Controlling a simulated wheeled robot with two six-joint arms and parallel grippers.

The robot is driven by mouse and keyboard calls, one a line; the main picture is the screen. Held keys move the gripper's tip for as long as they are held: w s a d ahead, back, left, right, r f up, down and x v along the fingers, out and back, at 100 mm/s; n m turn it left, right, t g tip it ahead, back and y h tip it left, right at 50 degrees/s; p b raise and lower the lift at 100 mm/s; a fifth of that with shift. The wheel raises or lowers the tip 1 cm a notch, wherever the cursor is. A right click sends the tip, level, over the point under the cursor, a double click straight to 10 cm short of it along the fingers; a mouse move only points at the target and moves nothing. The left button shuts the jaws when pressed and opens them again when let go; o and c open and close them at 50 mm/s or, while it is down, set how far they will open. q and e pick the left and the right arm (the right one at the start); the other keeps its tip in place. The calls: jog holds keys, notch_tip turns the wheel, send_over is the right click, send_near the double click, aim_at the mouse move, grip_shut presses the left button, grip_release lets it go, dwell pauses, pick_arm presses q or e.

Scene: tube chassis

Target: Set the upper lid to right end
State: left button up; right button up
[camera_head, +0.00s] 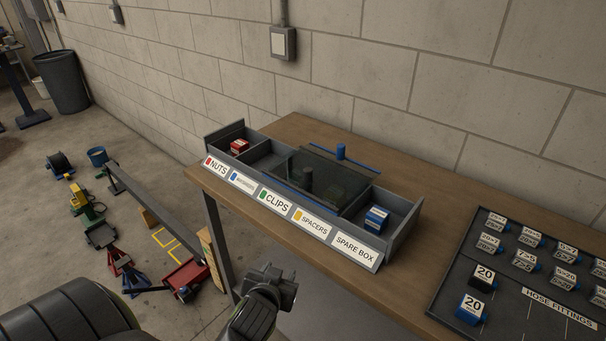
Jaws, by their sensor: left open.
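A long grey bin (412,228) with labelled compartments stands on the bench. A dark see-through lid (325,168) with blue edge strips covers its middle, roughly behind the CLIPS and SPACERS labels. A blue knob (340,151) stands toward the back and a dark knob (307,178) nearer the front. I cannot tell cleanly where one lid ends and another begins. The left end and the right end, at SPARE BOX, are uncovered. My left gripper (273,279) is open and empty, in front of and below the bin, touching nothing. My right gripper is not in view.
A red box (239,146) sits in the left part of the bin and a blue box (376,219) in the right end. A dark hose fittings tray (450,290) with several small boxes lies at right. The block wall (400,80) rises behind the wooden bench (425,267).

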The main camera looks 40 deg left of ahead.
pick_arm(q)
notch_tip(320, 180, up, 8)
jog(key=w+a+n+t+y, duration=0.1)
jog(key=w+t, duration=0.1)
jog(key=t+y, duration=0.1)
jog(key=t, duration=0.3)
send_near(309, 168)
jog(key=shift+n, duration=0.3)
jog(key=p+x, duration=0.1)
jog(key=x, duration=0.4)
jog(key=p+x, duration=0.1)
jog(key=x, duration=0.3)
jog(key=shift+w+a+f+p, duration=0.25)
jog(key=shift+w+p, duration=0.05)
jog(key=shift+w, duration=0.05)
jog(key=shift+w+a, duration=0.2)
jog(key=shift+w, duration=0.3)
jog(key=shift+w+a, duration=0.1)
jog(key=shift+w, duration=0.1)
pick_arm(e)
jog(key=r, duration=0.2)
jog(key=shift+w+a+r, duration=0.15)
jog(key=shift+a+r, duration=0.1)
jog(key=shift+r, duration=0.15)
pick_arm(q)
grip_shut()
